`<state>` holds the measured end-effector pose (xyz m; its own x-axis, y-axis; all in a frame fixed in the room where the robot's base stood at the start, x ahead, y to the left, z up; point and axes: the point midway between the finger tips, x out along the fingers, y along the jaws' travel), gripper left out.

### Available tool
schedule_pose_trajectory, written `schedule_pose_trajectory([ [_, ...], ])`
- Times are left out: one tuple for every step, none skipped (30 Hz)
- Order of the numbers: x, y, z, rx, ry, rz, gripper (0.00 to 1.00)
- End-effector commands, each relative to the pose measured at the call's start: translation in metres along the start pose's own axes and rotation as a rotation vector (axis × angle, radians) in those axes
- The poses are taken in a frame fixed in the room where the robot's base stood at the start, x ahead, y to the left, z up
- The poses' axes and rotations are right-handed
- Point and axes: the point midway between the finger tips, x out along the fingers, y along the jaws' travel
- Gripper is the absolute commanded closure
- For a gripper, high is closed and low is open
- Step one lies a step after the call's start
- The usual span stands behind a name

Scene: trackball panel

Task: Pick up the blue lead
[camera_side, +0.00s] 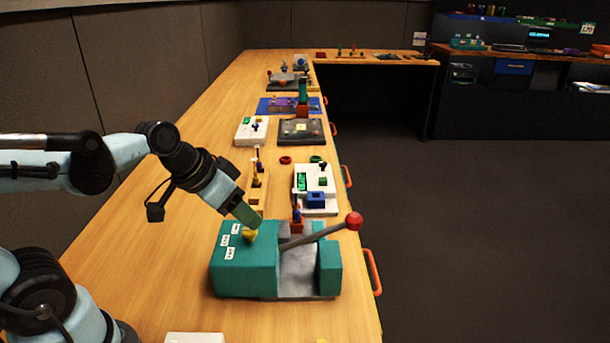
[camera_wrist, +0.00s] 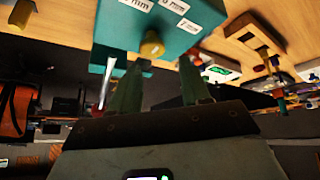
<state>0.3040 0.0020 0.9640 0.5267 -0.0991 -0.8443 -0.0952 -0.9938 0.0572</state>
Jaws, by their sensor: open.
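I cannot single out the blue lead with certainty. In the side view a small dark-blue upright piece (camera_side: 296,213) stands in an orange-red base behind the teal box, and a blue block (camera_side: 316,199) sits on a white panel. My gripper (camera_side: 249,219) points down over the teal box (camera_side: 243,270), just above or at a yellow knob (camera_side: 250,236) on its top. In the wrist view the green fingers of my gripper (camera_wrist: 160,75) are apart, and the yellow knob (camera_wrist: 152,46) shows between them. I see nothing held; whether a finger touches the knob is unclear.
A grey lever with a red ball (camera_side: 354,221) sticks out to the right of the teal box. White panels, a yellow rack (camera_side: 257,190) and dark devices stand farther back along the bench. Bare wood (camera_side: 150,270) lies left of the box.

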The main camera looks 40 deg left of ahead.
Motion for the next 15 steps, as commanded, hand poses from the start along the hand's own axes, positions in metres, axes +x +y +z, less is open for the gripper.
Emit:
schedule_pose_trajectory([
  [0.004,-0.004,-0.005,0.007,-0.008,0.028,0.53],
  [0.006,-0.005,-0.007,0.017,-0.011,0.048,0.53],
  [0.009,-0.006,-0.01,0.029,-0.014,0.077,0.53],
  [0.011,-0.007,-0.012,0.04,-0.013,0.098,0.53],
  [0.014,-0.009,-0.015,0.051,-0.011,0.12,0.53],
  [0.017,-0.011,-0.018,0.066,-0.006,0.148,0.53],
  [0.019,-0.012,-0.02,0.078,-0.001,0.171,0.53],
  [0.021,-0.014,-0.023,0.09,0.007,0.193,0.53],
  [0.024,-0.017,-0.027,0.108,0.019,0.224,0.53],
  [0.026,-0.02,-0.03,0.122,0.032,0.247,0.53],
  [0.029,-0.022,-0.033,0.138,0.047,0.272,0.53],
  [0.032,-0.027,-0.037,0.161,0.071,0.303,0.53],
  [0.034,-0.031,-0.04,0.179,0.093,0.327,0.53],
  [0.036,-0.034,-0.043,0.198,0.117,0.352,0.53],
  [0.039,-0.04,-0.047,0.225,0.154,0.38,0.53],
])
